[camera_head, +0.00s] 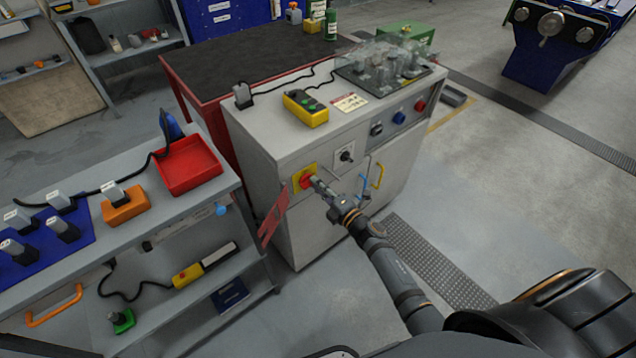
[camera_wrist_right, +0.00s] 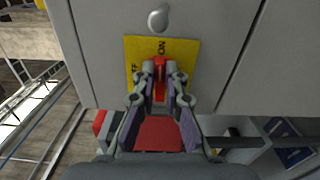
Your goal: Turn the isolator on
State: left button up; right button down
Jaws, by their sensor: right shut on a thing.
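The isolator is a yellow plate (camera_head: 299,175) with a red handle (camera_head: 308,182) on the front of the grey cabinet. In the right wrist view the yellow plate (camera_wrist_right: 185,52) carries the word ON at its top and part of another word at its left edge. The red handle (camera_wrist_right: 159,68) stands upright in that picture, below ON. My right gripper (camera_head: 315,184) is at the handle, and in the wrist view its fingertips (camera_wrist_right: 160,75) are shut on the handle from both sides. The fingers hide part of the handle. My left gripper is not in view.
A red panel (camera_head: 273,216) juts out beside the cabinet, left of the isolator. A black switch (camera_head: 346,155) sits right of the isolator. A yellow pendant (camera_head: 306,107) lies on the cabinet top. The grey bench (camera_head: 190,205) stands close on the left.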

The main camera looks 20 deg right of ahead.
jog(key=shift+f+m, duration=0.1)
jog(key=shift+m, duration=0.2)
dwell(0.4)
jog(key=c, duration=1.4)
grip_release()
jog(key=v, duration=1.2)
